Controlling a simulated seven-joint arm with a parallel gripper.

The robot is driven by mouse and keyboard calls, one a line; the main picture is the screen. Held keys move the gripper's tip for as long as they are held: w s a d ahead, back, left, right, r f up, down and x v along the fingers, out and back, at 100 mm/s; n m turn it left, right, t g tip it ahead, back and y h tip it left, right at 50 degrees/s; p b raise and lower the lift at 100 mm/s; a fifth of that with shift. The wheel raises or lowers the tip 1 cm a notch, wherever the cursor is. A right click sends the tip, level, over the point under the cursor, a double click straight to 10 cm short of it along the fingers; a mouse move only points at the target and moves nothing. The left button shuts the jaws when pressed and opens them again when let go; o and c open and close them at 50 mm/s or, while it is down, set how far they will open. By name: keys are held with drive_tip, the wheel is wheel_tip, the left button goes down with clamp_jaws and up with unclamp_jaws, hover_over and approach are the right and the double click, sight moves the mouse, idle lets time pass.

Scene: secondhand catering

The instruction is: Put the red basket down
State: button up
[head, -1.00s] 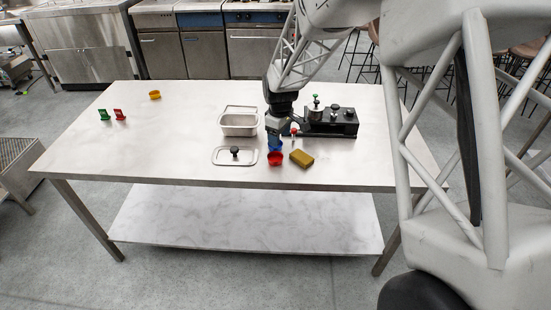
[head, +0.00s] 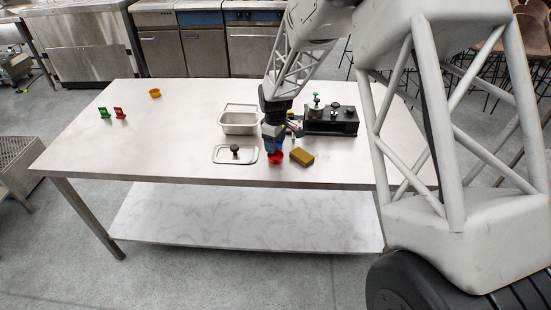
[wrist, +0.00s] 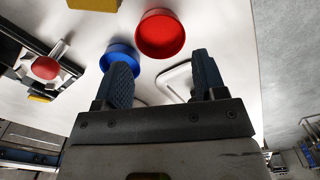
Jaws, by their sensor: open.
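The red basket (head: 277,159), a small round open cup, stands upright on the steel table (head: 180,150) near its front edge. It also shows in the wrist view (wrist: 161,36), just beyond my fingertips. My gripper (head: 274,149) is directly behind and above it, pointing down. In the wrist view the two fingers (wrist: 162,72) are spread, with nothing between them. A blue basket (wrist: 118,56) of similar shape stands beside the red one, partly hidden by one finger.
A yellow sponge (head: 302,157) lies right of the red basket. A lid with a black knob (head: 235,150) and a steel pan (head: 239,123) are left. A black device (head: 331,122) stands behind right. A yellow basket (head: 155,93) is far left. The table's left half is mostly clear.

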sight(275, 157)
drive_tip(key=shift+f, duration=0.2)
drive_tip(key=shift+s+f, duration=0.1)
drive_tip(key=shift+f, duration=2.4)
drive_tip(key=c, duration=0.6)
drive_tip(key=shift+r, duration=0.15)
